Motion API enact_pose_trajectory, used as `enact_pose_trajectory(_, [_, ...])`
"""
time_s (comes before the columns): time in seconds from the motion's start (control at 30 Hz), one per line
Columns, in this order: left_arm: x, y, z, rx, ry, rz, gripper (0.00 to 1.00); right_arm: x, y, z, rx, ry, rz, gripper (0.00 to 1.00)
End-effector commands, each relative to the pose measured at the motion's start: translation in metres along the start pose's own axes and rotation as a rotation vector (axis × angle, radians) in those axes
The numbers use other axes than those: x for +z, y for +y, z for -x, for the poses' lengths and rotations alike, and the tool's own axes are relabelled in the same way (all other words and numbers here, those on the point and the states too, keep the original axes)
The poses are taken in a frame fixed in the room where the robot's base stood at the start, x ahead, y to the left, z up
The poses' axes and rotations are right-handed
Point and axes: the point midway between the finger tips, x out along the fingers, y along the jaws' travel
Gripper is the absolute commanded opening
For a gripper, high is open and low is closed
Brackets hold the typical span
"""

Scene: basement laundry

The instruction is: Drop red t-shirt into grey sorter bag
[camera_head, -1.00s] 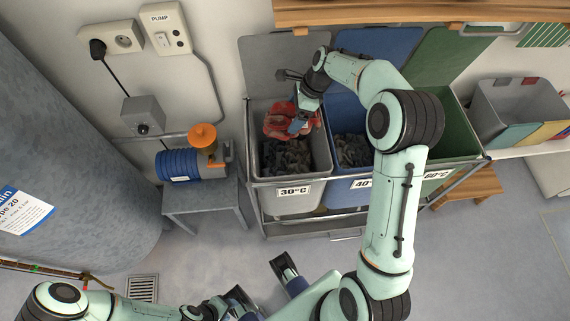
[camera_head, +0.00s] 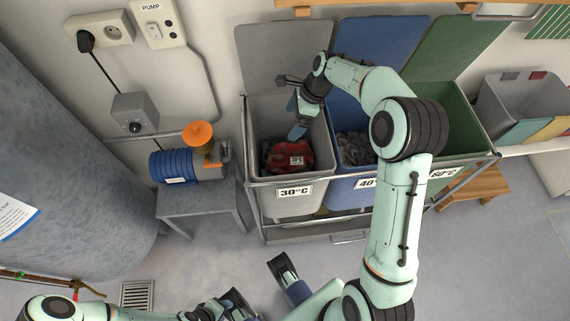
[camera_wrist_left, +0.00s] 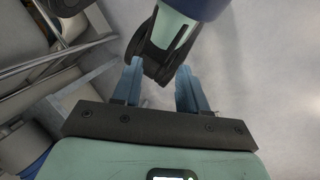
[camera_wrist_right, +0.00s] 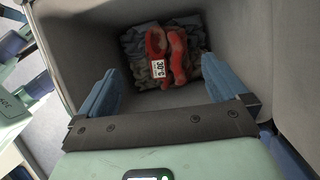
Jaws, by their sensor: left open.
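The red t-shirt (camera_head: 288,157) lies inside the grey sorter bag (camera_head: 290,201), the left one, labelled 30°C. In the right wrist view the t-shirt (camera_wrist_right: 176,55) rests on dark clothes at the bottom of the grey bag (camera_wrist_right: 232,50), with a white 30°C tag showing. My right gripper (camera_head: 298,131) is above the t-shirt at the mouth of the bag. Its blue fingers are spread with nothing between them in the right wrist view (camera_wrist_right: 166,92). My left gripper (camera_wrist_left: 158,85) is open and empty, low near the floor, away from the bags.
A blue bag (camera_head: 342,200) and a green bag (camera_head: 462,130) stand to the right in the same rack, lids up. A grey stool (camera_head: 197,200) with a blue and orange pump (camera_head: 180,165) is at left. A wooden shelf (camera_head: 400,3) hangs above.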

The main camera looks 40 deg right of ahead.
Motion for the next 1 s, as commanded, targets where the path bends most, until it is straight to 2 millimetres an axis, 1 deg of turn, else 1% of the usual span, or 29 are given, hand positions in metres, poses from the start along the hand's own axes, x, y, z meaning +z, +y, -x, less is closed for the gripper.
enact_pose_trajectory(0.13, [0.003, 0.001, 0.002, 0.0, -0.007, 0.0, 0.43, 0.0, 0.0, 0.007, -0.002, 0.0, 0.0, 1.0])
enact_pose_trajectory(0.23, [0.008, 0.002, 0.006, 0.001, -0.021, -0.002, 0.43, 0.0, -0.001, 0.022, -0.003, 0.0, 0.0, 1.0])
enact_pose_trajectory(0.3, [0.013, 0.004, 0.01, 0.001, -0.034, -0.003, 0.43, 0.001, -0.001, 0.037, -0.004, 0.0, 0.0, 1.0])
enact_pose_trajectory(0.5, [0.019, 0.005, 0.019, -0.002, -0.051, -0.002, 0.43, 0.001, -0.001, 0.084, -0.005, 0.0, 0.0, 1.0])
enact_pose_trajectory(0.6, [0.021, 0.005, 0.022, -0.003, -0.058, -0.002, 0.43, 0.001, -0.001, 0.104, -0.004, -0.001, 0.0, 1.0])
enact_pose_trajectory(0.7, [0.022, 0.005, 0.025, -0.004, -0.063, -0.001, 0.43, 0.001, -0.001, 0.119, -0.004, 0.0, 0.0, 1.0])
enact_pose_trajectory(0.83, [0.024, 0.005, 0.027, -0.005, -0.068, 0.0, 0.43, 0.0, 0.0, 0.131, -0.002, 0.0, -0.001, 1.0])
enact_pose_trajectory(1.0, [0.024, 0.005, 0.027, -0.006, -0.069, 0.0, 0.43, 0.0, 0.0, 0.135, 0.0, 0.0, -0.001, 1.0])
